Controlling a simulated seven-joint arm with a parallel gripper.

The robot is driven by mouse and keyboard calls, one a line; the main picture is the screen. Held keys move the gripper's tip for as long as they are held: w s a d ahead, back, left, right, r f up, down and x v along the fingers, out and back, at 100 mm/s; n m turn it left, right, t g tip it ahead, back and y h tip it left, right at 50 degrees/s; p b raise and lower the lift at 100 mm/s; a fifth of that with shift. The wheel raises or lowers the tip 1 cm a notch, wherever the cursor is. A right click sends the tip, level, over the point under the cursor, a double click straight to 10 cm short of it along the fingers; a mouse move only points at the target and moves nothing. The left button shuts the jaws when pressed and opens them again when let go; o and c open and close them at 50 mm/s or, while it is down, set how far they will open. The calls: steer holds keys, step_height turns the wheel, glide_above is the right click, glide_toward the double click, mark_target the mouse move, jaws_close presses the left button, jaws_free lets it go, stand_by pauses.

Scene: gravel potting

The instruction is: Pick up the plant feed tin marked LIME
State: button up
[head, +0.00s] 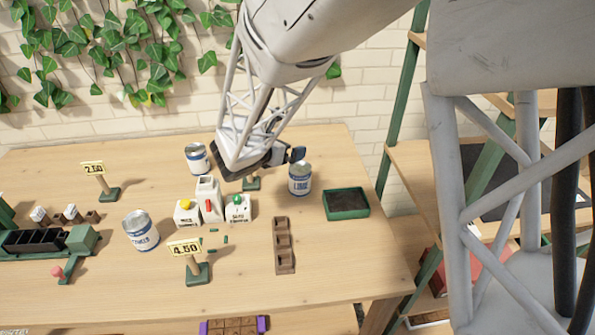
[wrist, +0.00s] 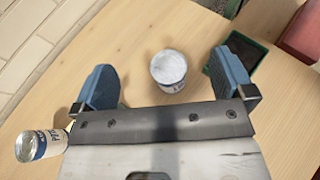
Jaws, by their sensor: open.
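The tin whose label appears to read LIME (head: 300,182) stands upright on the table, right of the middle in the head view. It is white with blue bands. In the wrist view this tin (wrist: 169,72), its pale open-looking top facing the camera, lies between my two blue fingers. My gripper (wrist: 168,80) is open and empty, with the tin farther off below it. In the head view my gripper (head: 272,160) is just left of and above the tin; one finger is mostly hidden.
A second tin (head: 197,160) stands behind left, also in the wrist view (wrist: 42,146). A third tin (head: 140,232) stands front left. A green tray of dark soil (head: 346,204) is right of the LIME tin. Small boxes (head: 210,203), a brown strip (head: 284,247) and price signs (head: 185,250) stand nearby.

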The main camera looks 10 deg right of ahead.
steer(key=shift+f, duration=1.4)
glide_toward(300, 170)
steer(key=w+d+f, duration=0.1)
steer(key=w+f, duration=0.1)
steer(key=w, duration=0.1)
steer(key=shift+d+f, duration=0.35)
steer(key=shift+d, duration=0.05)
steer(key=shift+w+d, duration=0.4)
steer(key=shift+w+d+f, duration=0.3)
steer(key=shift+w+d, duration=0.1)
steer(key=shift+x, duration=2.45)
